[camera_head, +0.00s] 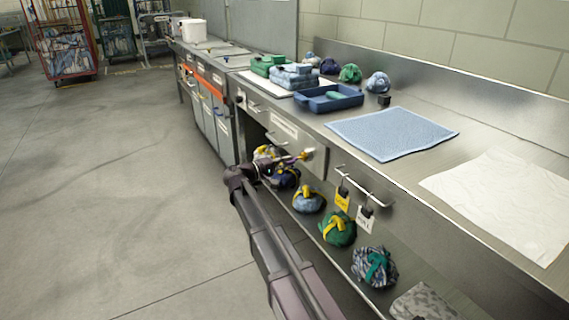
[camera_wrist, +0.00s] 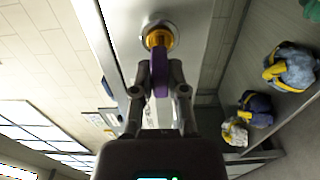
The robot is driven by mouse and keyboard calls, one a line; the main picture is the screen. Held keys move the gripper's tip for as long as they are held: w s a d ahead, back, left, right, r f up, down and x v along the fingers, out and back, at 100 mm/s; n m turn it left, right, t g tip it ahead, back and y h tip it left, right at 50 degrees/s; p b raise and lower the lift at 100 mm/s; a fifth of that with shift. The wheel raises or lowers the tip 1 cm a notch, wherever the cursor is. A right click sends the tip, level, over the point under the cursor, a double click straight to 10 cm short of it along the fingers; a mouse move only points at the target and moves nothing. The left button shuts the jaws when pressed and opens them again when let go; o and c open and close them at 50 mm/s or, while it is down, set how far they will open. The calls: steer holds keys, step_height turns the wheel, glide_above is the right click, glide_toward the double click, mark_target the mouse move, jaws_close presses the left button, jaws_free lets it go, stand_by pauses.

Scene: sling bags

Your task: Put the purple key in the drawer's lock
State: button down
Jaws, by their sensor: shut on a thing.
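My gripper (camera_wrist: 160,91) is shut on the purple key (camera_wrist: 158,72), which stands upright between the two fingertips in the wrist view. The key's far end meets the gold-coloured lock (camera_wrist: 158,37) on the drawer's grey front (camera_wrist: 186,28). I cannot tell how deep the key sits in the lock, as the key itself hides the slot. The key is too small to make out there.
Several tied bags, such as the blue one (camera_head: 308,200) and the green one (camera_head: 338,228), lie on the shelf below. A bar handle with tags (camera_head: 363,186) is to the right. A blue tray (camera_head: 330,98) and cloth (camera_head: 391,133) lie on the worktop.

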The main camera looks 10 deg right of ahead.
steer(key=shift+w+d, duration=0.2)
steer(key=shift+d, duration=0.35)
steer(key=c, duration=0.6)
jaws_free()
steer(key=shift+v, duration=6)
steer(key=shift+d, duration=0.1)
